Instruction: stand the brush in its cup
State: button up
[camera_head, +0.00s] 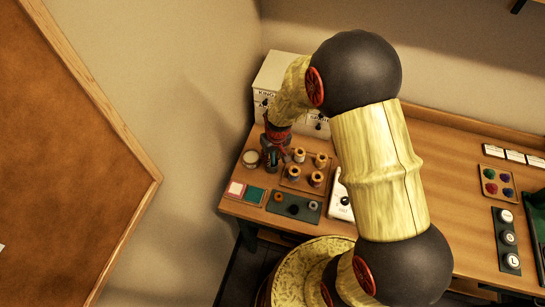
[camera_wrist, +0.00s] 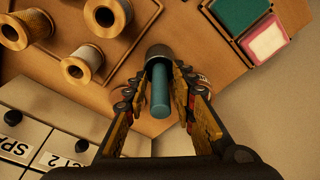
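The brush, a teal rod (camera_wrist: 160,92), stands between the two fingers of my gripper (camera_wrist: 163,70) in the wrist view. The fingertips close in on both sides of it near its far end. A wider dark round part (camera_wrist: 158,52) shows at that far end; whether it is the brush's own head or a cup's rim I cannot tell. In the head view my gripper (camera_head: 272,152) is low over the table's left end. A round pot with a pale top (camera_head: 250,158), possibly the cup, is just left of it. The brush's lower end is hidden.
A tray of thread spools (camera_head: 304,172) lies right of my gripper. Red and teal pads (camera_head: 246,191) and a dark panel (camera_head: 294,207) are in front. White labelled drawers (camera_head: 283,82) stand behind, with the wall close at left.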

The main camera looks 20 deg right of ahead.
jog(key=shift+o, duration=0.6)
jog(key=shift+r, duration=0.15)
jog(key=shift+r, duration=0.4)
jog(key=s+r+t+p, duration=0.1)
jog(key=s+r, duration=0.3)
jog(key=r, duration=0.9)
jog(key=s+r+t, duration=0.1)
jog(key=s+r, duration=0.4)
jog(key=r, duration=0.9)
jog(key=s+r+t, duration=0.1)
jog(key=s+r, duration=0.3)
jog(key=s, duration=0.2)
jog(key=s+r+m, duration=0.1)
jog(key=s+r, duration=0.2)
jog(key=s, duration=0.4)
jog(key=shift+r+t, duration=0.35)
jog(key=shift+t, duration=0.05)
jog(key=shift+f, duration=0.1)
